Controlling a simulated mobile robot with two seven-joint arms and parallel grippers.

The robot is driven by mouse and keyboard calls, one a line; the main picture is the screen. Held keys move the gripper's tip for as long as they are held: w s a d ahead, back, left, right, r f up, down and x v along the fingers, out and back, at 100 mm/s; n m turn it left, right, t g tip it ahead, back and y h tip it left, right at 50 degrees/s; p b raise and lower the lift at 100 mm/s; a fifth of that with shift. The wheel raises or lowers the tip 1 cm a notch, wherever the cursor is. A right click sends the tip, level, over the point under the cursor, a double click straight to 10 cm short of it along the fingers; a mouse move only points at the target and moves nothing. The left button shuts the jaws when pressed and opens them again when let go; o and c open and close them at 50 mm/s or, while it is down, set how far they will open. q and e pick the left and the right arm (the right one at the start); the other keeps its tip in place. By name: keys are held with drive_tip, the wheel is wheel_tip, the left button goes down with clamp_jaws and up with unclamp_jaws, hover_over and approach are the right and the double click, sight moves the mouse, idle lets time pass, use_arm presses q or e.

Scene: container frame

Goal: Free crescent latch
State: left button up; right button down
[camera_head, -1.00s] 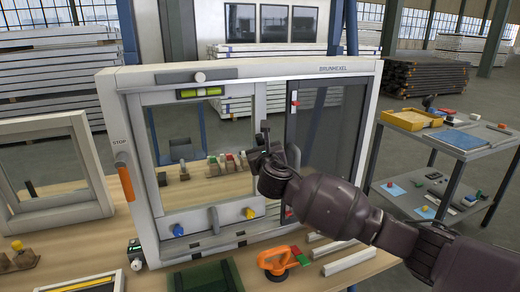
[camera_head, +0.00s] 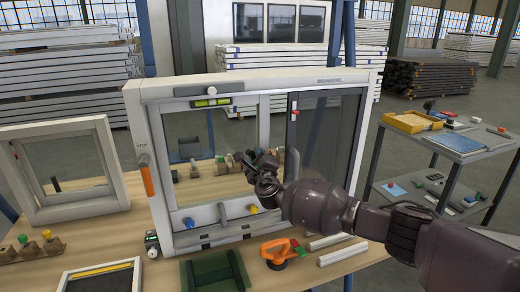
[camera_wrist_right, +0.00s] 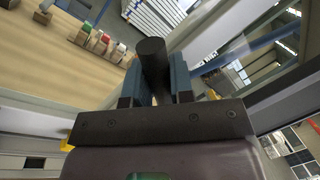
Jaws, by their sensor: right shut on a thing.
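The white sliding window frame (camera_head: 350,79) stands upright on the wooden bench, with a pale sash on its left and a dark screen panel on its right. My right gripper (camera_head: 248,164) is in front of the middle stile, its fingers pointing left. In the right wrist view its blue-grey fingers (camera_wrist_right: 157,84) are shut on a black cylindrical piece (camera_wrist_right: 152,58), which looks like the crescent latch's lever. The latch body is hidden behind the gripper in the head view. My left gripper is not in view.
Blue (camera_head: 188,222) and yellow (camera_head: 253,209) knobs sit on the lower rail. A smaller window frame (camera_head: 70,165) stands left, a tool cart (camera_head: 455,145) right.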

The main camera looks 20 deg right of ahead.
drive_tip(key=shift+a+f+n+y+p, duration=0.15)
drive_tip(key=shift+f+n+p, duration=0.2)
drive_tip(key=shift+n, duration=0.55)
drive_tip(key=shift+a+f+n+y+p, duration=0.2)
drive_tip(key=shift+n+p, duration=0.2)
drive_tip(key=shift+n, duration=0.5)
drive_tip(key=c, duration=1)
unclamp_jaws()
drive_tip(key=shift+s+d, duration=0.1)
drive_tip(key=s+f, duration=0.2)
drive_tip(key=s, duration=0.8)
drive_tip(key=shift+s+a, duration=0.2)
drive_tip(key=shift+s, duration=0.05)
